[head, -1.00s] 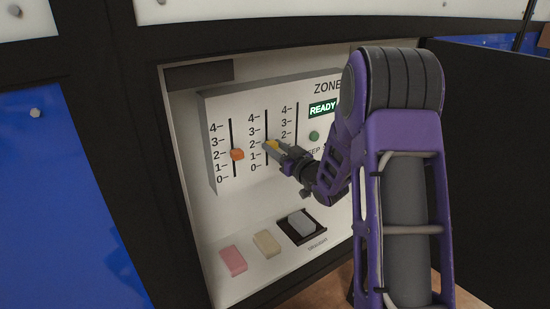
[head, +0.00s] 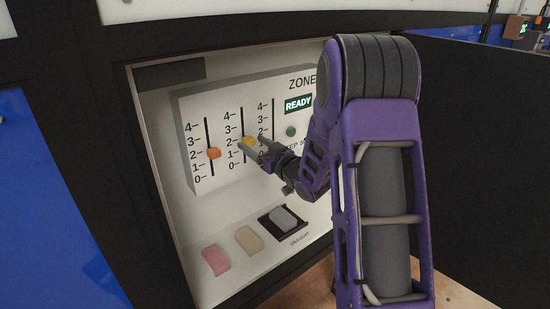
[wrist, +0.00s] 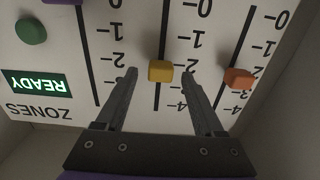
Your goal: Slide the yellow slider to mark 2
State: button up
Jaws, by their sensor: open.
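The yellow slider (head: 249,141) sits in the middle slot of the white panel, about level with mark 2 (head: 230,142) of its scale. In the wrist view, which is upside down, the yellow slider (wrist: 160,71) shows between my fingertips with a gap on each side. My gripper (head: 257,146) is open around it; it also shows in the wrist view (wrist: 159,76). My fingers point at the panel, one on either side of the slider. The mark 3 label is partly hidden by a finger in the wrist view.
An orange slider (head: 214,153) is in the slot to the left, close to my finger in the wrist view. A green button (head: 291,132) and a lit READY sign (head: 298,104) are on the right. Pink (head: 215,260) and cream (head: 248,241) blocks lie below. The recess walls surround the panel.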

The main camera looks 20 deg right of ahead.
jog(key=v, duration=1.6)
